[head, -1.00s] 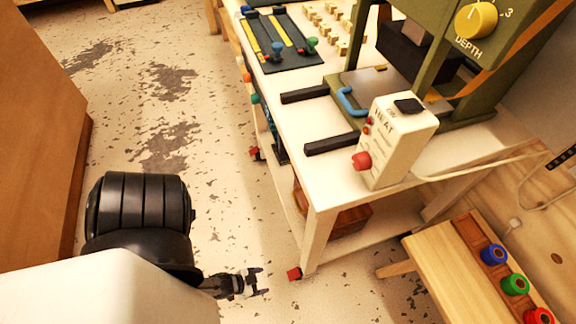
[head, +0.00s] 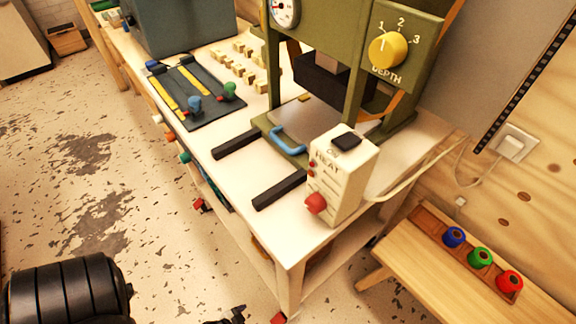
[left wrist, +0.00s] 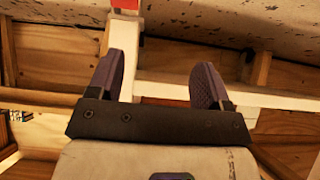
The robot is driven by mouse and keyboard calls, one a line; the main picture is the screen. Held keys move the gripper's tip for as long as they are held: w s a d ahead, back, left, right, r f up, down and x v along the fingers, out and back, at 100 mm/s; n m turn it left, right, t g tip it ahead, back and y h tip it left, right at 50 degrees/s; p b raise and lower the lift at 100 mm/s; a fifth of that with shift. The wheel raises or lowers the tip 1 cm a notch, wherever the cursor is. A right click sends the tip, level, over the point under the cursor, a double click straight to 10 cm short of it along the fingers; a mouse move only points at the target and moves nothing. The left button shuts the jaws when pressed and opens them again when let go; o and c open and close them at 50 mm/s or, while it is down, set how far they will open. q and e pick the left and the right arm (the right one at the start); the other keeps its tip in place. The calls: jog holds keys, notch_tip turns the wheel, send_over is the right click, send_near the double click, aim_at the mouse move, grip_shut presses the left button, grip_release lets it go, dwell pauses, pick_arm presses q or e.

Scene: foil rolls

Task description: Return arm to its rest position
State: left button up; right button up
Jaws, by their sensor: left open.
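My left gripper (head: 237,316) shows only in part at the bottom edge of the head view, low beside the white table's front leg. In the left wrist view, its two fingers (left wrist: 161,80) stand wide apart with nothing between them. The black joint of my left arm (head: 65,290) is at the lower left of the head view. My right gripper is in neither current view. Blue (head: 454,237), green (head: 480,258) and red (head: 508,282) foil rolls sit in a row in a wooden tray (head: 430,217), away from my left gripper.
The white table (head: 240,195) carries a green press (head: 325,35), a heat box (head: 341,175) with a red knob, and a dark panel with sliders (head: 190,92). A low wooden bench (head: 420,265) stands to its right. The floor at left is open.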

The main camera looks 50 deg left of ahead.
pick_arm(q)
jog(key=w+d+r+m+g, duration=0.1)
jog(key=w+d+r+g, duration=0.1)
jog(key=w+r, duration=0.45)
jog(key=w+d+r+g, duration=0.1)
jog(key=w+r, duration=0.2)
jog(key=r, duration=0.6)
jog(key=s+d+r+g+p, duration=0.1)
jog(key=s+r+p, duration=0.1)
jog(key=r+p, duration=3)
jog(key=s+d+r+m+g+p, duration=0.1)
jog(key=s+d+r+p, duration=0.1)
jog(key=r+p, duration=3.1)
notch_tip(320, 180, up, 17)
jog(key=shift+s+f+g+h, duration=0.1)
jog(key=shift+s+g+h, duration=0.05)
jog(key=shift+g+h, duration=0.2)
pick_arm(e)
notch_tip(320, 180, up, 65)
jog(key=d, duration=0.1)
jog(key=shift+r, duration=0.15)
jog(key=shift+d, duration=0.25)
jog(key=shift+a, duration=0.1)
